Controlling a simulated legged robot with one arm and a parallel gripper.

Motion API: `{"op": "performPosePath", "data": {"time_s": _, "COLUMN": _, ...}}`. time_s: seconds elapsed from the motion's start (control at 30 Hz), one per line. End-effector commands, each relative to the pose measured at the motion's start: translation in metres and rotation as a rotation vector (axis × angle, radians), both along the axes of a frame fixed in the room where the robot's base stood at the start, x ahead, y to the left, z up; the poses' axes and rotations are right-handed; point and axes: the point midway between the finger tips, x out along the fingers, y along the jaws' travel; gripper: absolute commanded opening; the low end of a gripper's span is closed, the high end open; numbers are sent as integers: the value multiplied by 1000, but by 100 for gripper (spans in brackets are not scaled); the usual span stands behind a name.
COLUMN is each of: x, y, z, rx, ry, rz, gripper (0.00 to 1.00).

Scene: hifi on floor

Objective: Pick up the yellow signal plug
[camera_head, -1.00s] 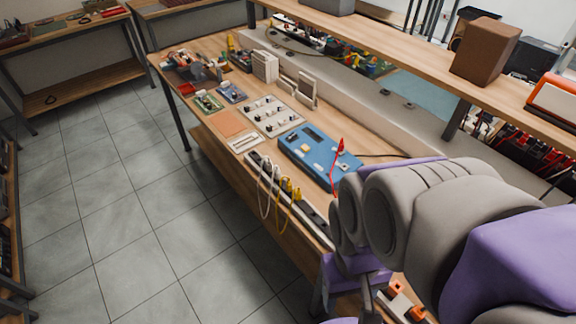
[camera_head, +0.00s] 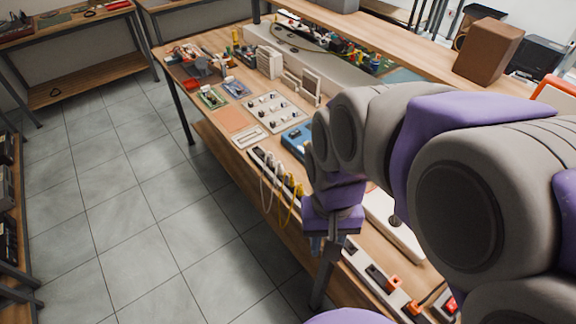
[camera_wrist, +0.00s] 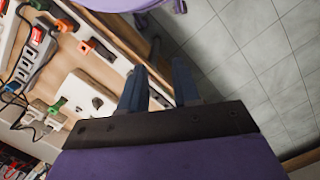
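In the head view, a yellow plug (camera_head: 299,190) with a hanging yellow cable (camera_head: 287,215) sits at the long power strip (camera_head: 257,157) along the bench's front edge. My arm partly hides that area. My gripper (camera_head: 316,245) hangs just right of and below the yellow plug in the picture, near the bench edge, and its fingers are mostly hidden there. In the wrist view, the two blue fingers of my gripper (camera_wrist: 158,82) stand apart with nothing between them. No yellow plug shows in the wrist view.
White cables (camera_head: 266,175) hang beside the yellow one. A blue panel (camera_head: 296,139) and a white board (camera_head: 273,112) lie behind on the bench. Orange plugs (camera_head: 393,282) sit at the near right; one also shows in the wrist view (camera_wrist: 86,46). Tiled floor (camera_head: 150,220) is clear at left.

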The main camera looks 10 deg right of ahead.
Motion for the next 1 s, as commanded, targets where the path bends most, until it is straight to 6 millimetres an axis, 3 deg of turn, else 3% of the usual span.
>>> {"op": "performPosePath", "data": {"time_s": 0.27, "x": 89, "y": 6, "z": 21, "rx": 11, "ry": -10, "rz": -196, "gripper": 32}}
{"op": "performPosePath", "data": {"time_s": 0.5, "x": 162, "y": 6, "z": 23, "rx": 17, "ry": -12, "rz": -388, "gripper": 32}}
{"op": "performPosePath", "data": {"time_s": 0.73, "x": 228, "y": -1, "z": 13, "rx": 16, "ry": -11, "rz": -592, "gripper": 32}}
{"op": "performPosePath", "data": {"time_s": 1.0, "x": 296, "y": -17, "z": -11, "rx": 1, "ry": -10, "rz": -838, "gripper": 32}}
